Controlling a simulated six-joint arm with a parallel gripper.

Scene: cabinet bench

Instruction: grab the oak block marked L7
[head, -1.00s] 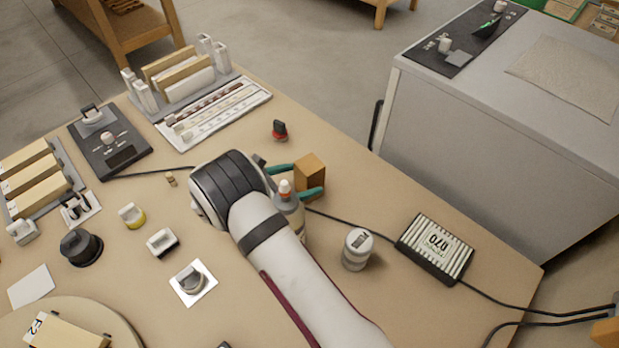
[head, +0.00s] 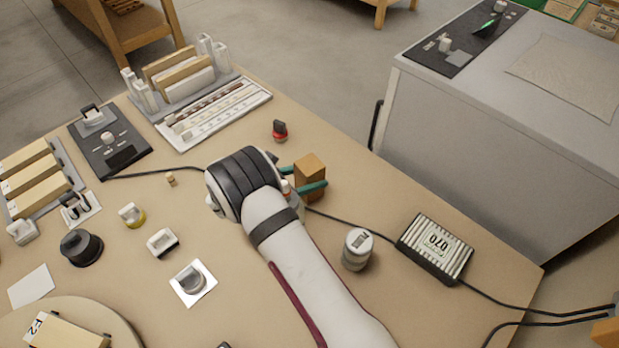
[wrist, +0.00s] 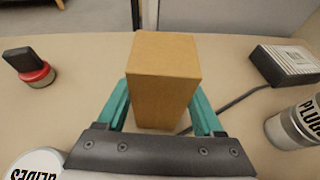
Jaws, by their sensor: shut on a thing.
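A brown wooden block (head: 311,173) stands upright near the far right edge of the bench. It also shows in the wrist view (wrist: 163,80), where no marking is readable on its visible faces. My gripper (head: 304,178) has its green fingers on either side of the block, and in the wrist view they are shut on it. The lower part of the block is partly hidden by the fingers and gripper body.
A red-based knob (head: 280,131) stands beyond the block. A black cable (head: 340,222) runs close by. A bottle (head: 287,192) is mostly hidden by my arm.

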